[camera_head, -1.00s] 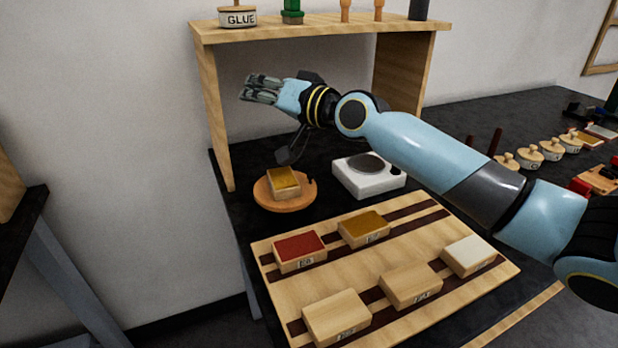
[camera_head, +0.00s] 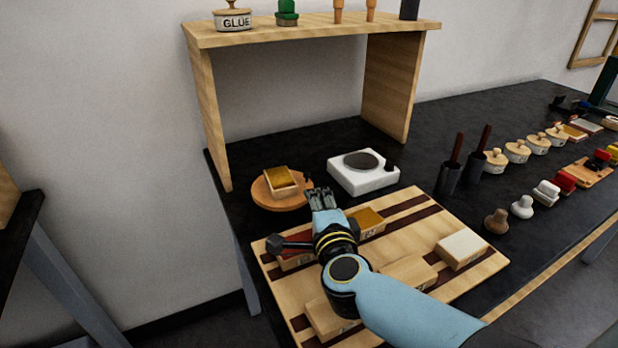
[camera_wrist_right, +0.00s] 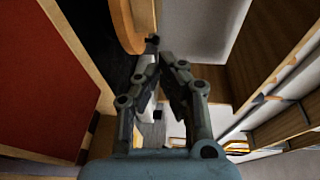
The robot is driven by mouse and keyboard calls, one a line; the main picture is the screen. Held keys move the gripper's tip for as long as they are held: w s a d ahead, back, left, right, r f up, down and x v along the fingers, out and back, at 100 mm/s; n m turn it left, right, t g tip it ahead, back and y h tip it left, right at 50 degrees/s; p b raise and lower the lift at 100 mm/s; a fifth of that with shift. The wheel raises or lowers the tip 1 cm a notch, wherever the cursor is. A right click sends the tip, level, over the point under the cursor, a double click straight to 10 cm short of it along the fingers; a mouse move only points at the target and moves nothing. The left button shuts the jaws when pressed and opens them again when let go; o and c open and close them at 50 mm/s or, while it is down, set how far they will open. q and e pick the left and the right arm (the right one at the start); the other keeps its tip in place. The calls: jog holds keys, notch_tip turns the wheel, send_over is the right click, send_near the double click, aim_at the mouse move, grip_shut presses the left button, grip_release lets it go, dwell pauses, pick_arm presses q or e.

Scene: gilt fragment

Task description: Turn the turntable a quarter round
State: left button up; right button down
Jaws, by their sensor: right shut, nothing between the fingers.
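The turntable (camera_head: 268,197) is a round orange-brown wooden disc on the dark bench. A small wooden block with a gold top (camera_head: 279,178) sits on it. My right gripper (camera_head: 321,191) is shut and empty, with its fingertips low at the disc's right edge. In the right wrist view the fingertips (camera_wrist_right: 158,58) come together just beside the curved rim of the turntable (camera_wrist_right: 123,22). A small dark piece shows at the tips there; I cannot tell whether they touch it or the rim. My left gripper is in neither view.
A white unit with a grey round plate (camera_head: 362,178) stands right of the turntable. My right arm reaches over a striped wooden board (camera_head: 410,208) with several blocks, partly hiding them. A wooden shelf (camera_head: 300,30) stands behind. Dark holders, pots and stamps line the bench at right.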

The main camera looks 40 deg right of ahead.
aim_at(309, 187)
jog(key=x, duration=0.8)
jog(key=shift+w+d+n+t+y, duration=0.3)
jog(key=shift+w+d+n+y, duration=0.2)
jog(key=shift+y, duration=0.2)
jog(key=shift+a, duration=0.2)
